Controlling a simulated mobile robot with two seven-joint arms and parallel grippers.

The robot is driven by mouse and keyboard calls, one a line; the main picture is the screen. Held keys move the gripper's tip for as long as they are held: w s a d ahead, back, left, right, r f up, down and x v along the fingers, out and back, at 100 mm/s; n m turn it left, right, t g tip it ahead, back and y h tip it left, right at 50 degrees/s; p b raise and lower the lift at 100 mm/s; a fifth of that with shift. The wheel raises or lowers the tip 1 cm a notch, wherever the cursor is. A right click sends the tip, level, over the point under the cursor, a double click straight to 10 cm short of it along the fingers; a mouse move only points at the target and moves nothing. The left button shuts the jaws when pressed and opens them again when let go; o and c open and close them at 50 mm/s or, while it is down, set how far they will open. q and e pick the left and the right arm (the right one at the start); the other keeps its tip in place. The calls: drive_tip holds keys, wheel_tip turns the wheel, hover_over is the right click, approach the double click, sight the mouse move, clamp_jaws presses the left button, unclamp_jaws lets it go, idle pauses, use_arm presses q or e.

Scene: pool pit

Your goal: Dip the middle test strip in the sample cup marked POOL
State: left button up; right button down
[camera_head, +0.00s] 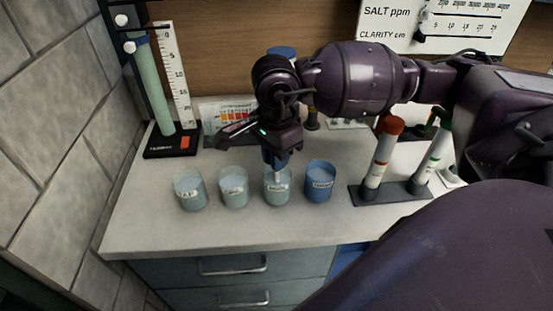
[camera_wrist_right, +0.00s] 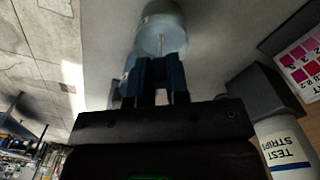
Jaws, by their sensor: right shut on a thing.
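My right gripper (camera_head: 278,163) points down over the third cup from the left (camera_head: 277,191) in the head view. In the right wrist view its blue fingers (camera_wrist_right: 161,88) are shut on a thin pale test strip (camera_wrist_right: 160,46). The strip reaches over the mouth of a pale cup (camera_wrist_right: 150,22); I cannot tell whether its tip touches the liquid. Four labelled cups stand in a row. The leftmost cup (camera_head: 190,190) seems to read TAP. The other labels, including the one on the cup below the gripper, are too small to read surely. My left gripper is not in view.
A blue cup (camera_head: 320,182) stands close right and a pale cup (camera_head: 234,188) close left. A black rack (camera_head: 394,194) with two capped tubes is further right. The test strips bottle (camera_wrist_right: 287,145) shows beside a colour chart (camera_wrist_right: 303,66). The counter front is clear.

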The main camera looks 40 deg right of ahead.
drive_tip(key=shift+r+p, duration=0.35)
drive_tip(key=shift+r, duration=0.6)
drive_tip(key=shift+r+p, duration=0.3)
drive_tip(key=shift+r, duration=0.9)
drive_tip(key=shift+r+p, duration=0.85)
drive_tip(key=shift+r, duration=0.8)
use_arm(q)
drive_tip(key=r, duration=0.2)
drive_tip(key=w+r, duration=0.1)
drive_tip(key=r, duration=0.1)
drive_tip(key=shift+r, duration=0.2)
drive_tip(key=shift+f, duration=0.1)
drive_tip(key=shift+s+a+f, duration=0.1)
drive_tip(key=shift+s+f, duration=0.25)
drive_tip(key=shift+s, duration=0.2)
